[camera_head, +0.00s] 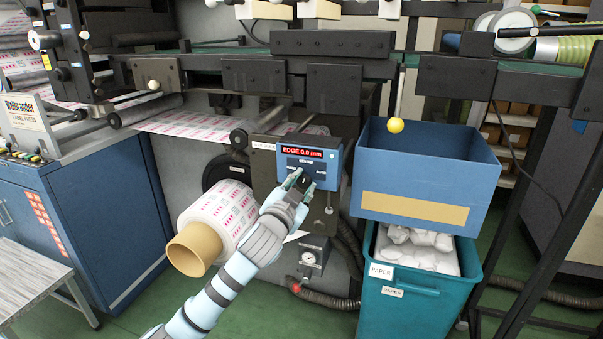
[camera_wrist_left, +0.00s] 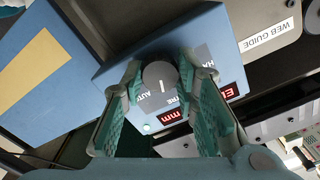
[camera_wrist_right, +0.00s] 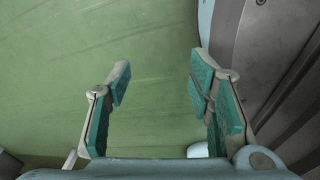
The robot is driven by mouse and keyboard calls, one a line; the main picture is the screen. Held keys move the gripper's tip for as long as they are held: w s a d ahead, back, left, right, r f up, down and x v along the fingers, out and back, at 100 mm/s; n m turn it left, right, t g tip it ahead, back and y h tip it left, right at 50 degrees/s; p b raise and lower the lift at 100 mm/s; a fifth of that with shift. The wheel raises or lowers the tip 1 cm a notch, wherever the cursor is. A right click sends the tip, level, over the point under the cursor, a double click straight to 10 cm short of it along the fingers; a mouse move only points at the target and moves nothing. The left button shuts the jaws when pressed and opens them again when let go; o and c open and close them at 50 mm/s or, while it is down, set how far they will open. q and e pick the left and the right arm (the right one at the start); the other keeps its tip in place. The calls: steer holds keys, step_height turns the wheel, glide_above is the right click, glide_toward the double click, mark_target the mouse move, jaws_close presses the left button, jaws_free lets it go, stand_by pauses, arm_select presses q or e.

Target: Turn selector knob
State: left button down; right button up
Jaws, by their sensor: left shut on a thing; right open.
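The selector knob (camera_wrist_left: 158,77) is a round grey knob on the front of a blue control box (camera_head: 321,167). In the left wrist view, a white line on it faces the partly covered lettering. The box has a red display (camera_head: 301,152) reading "EDGE 0.0 mm". My left gripper (camera_head: 304,181) is at the box, shut on the knob with one finger on each side; the fingers hide most of the knob in the head view. My right gripper (camera_wrist_right: 157,85) is open and empty over the green floor, out of the head view.
Right of the box is a blue bin (camera_head: 480,190) above a teal bin (camera_head: 405,308) of white paper. A printed roll (camera_head: 218,213) with a cardboard core sits left of my left arm. A yellow ball (camera_head: 396,125) shows at the blue bin. Dark machine beams run above.

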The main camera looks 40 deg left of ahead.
arm_select(q)
steer(key=m+p, duration=0.2)
steer(key=p, duration=0.1)
steer(key=m+p, duration=0.2)
steer(key=shift+r, duration=0.25)
steer(key=shift+f+m+p, duration=0.1)
steer(key=shift+m+p, duration=0.45)
steer(key=shift+m, duration=0.15)
arm_select(e)
step_height(320, 180, up, 7)
steer(key=s+a, duration=0.1)
steer(key=a, duration=0.1)
steer(key=shift+s+a+f+m, duration=0.15)
steer(key=shift+s+a+m, duration=0.05)
steer(key=shift+a+m, duration=0.1)
steer(key=shift+d, duration=0.2)
arm_select(q)
steer(key=c, duration=1.2)
jaws_free()
steer(key=shift+f, duration=0.1)
steer(key=shift+c, duration=0.2)
steer(key=v, duration=1.2)
